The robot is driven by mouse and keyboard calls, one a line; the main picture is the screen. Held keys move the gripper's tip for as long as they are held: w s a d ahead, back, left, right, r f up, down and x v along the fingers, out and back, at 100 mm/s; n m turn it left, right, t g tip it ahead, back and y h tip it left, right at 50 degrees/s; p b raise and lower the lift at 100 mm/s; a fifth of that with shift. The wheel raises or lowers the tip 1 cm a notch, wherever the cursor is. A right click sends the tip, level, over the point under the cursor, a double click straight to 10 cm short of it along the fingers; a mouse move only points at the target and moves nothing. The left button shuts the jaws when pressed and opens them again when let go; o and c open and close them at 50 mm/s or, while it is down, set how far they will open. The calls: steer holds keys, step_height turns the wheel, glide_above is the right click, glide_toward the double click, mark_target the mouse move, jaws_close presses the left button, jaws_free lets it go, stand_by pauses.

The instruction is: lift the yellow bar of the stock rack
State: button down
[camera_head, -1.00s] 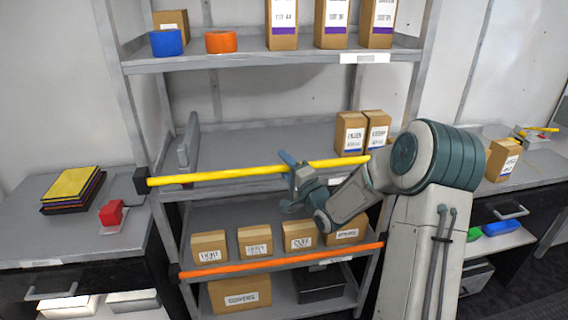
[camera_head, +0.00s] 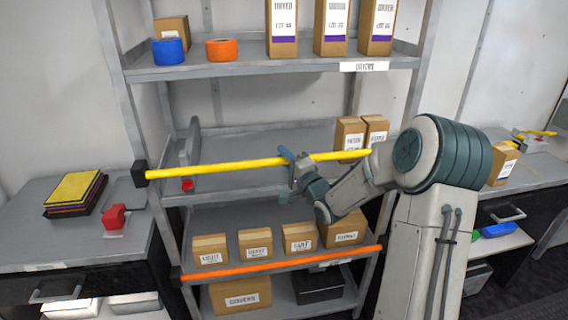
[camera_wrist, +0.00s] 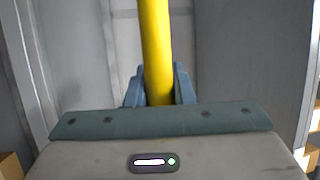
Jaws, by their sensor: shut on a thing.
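The yellow bar (camera_head: 220,168) runs across the front of the rack's middle shelf, with a black end piece (camera_head: 139,174) at its left. It slopes slightly up to the right, and its right end is hidden behind my arm. My gripper (camera_head: 290,160) is shut on the yellow bar, right of the bar's visible middle. In the wrist view the bar (camera_wrist: 157,45) passes between the two blue-grey fingers. The stock rack (camera_head: 250,141) stands in front of me.
An orange bar (camera_head: 280,262) crosses the shelf below, in front of several small boxes (camera_head: 257,243). Two boxes (camera_head: 350,131) stand on the middle shelf near my arm. A red piece (camera_head: 187,185) shows just under the yellow bar. The middle shelf's centre is clear.

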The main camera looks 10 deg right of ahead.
step_height(320, 180, up, 15)
steer(key=p, duration=0.7)
steer(key=shift+r+p, duration=0.15)
steer(key=shift+p, duration=0.25)
steer(key=c, duration=1.3)
jaws_free()
steer(key=shift+o, duration=0.2)
steer(key=b+v, duration=0.3)
steer(key=v, duration=1.1)
steer(key=shift+w, duration=0.1)
